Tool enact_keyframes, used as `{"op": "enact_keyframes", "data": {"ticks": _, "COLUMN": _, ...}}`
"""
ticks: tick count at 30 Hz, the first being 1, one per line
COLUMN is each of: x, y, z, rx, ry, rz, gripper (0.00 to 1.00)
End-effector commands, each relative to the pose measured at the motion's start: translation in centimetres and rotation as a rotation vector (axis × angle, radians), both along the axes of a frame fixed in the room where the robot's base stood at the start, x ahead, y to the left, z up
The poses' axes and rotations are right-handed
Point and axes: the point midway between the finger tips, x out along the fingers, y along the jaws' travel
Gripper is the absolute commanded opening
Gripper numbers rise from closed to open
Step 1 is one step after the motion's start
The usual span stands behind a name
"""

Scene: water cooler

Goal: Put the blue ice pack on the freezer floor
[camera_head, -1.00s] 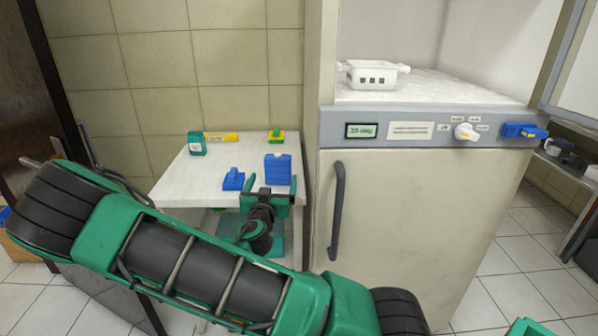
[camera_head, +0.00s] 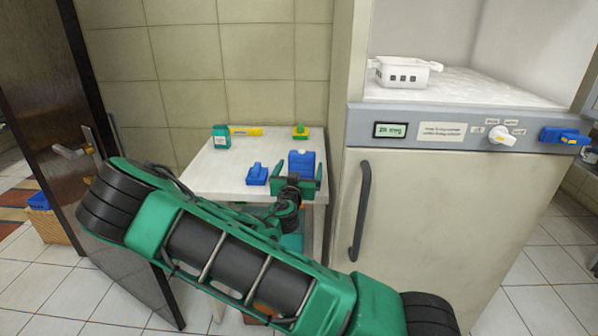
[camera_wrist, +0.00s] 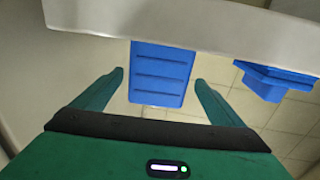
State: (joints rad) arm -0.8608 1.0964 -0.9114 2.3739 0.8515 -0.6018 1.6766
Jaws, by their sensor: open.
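The blue ice pack (camera_head: 301,160) is a ridged block standing upright on the white side table (camera_head: 215,170), near its front right. My gripper (camera_head: 297,180) is at the table's front edge, right by the ice pack. In the wrist view the ice pack (camera_wrist: 160,65) lies between the two spread fingers of my gripper (camera_wrist: 160,82), with a gap on each side. The freezer floor (camera_head: 470,88) is the white surface inside the open compartment at the upper right.
A blue handled object (camera_head: 257,175) stands just left of the ice pack. A green box (camera_head: 221,138), yellow bar (camera_head: 246,131) and green-yellow item (camera_head: 300,132) are farther back. A white basket (camera_head: 405,76) sits on the freezer floor. The cabinet's dark handle (camera_head: 361,210) is right of the table.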

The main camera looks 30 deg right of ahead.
Motion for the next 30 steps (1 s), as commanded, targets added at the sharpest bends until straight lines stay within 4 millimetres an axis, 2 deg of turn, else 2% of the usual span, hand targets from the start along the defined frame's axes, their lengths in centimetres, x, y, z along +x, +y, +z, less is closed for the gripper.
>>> {"op": "enact_keyframes", "data": {"ticks": 6, "x": 1.9, "y": -1.8, "z": -0.1, "rx": 0.0, "ry": -0.001, "rz": -0.001, "gripper": 0.92}}
{"op": "enact_keyframes", "data": {"ticks": 15, "x": 2.3, "y": -2.0, "z": -0.2, "rx": 0.0, "ry": 0.0, "rz": 0.0, "gripper": 0.92}}
{"op": "enact_keyframes", "data": {"ticks": 21, "x": 2.3, "y": -2.0, "z": -0.2, "rx": 0.0, "ry": 0.0, "rz": 0.0, "gripper": 0.44}}
{"op": "enact_keyframes", "data": {"ticks": 24, "x": 2.3, "y": -2.0, "z": -0.1, "rx": -0.001, "ry": -0.001, "rz": 0.0, "gripper": 0.36}}
{"op": "enact_keyframes", "data": {"ticks": 30, "x": 2.3, "y": -2.0, "z": -0.1, "rx": -0.001, "ry": -0.001, "rz": 0.0, "gripper": 0.36}}
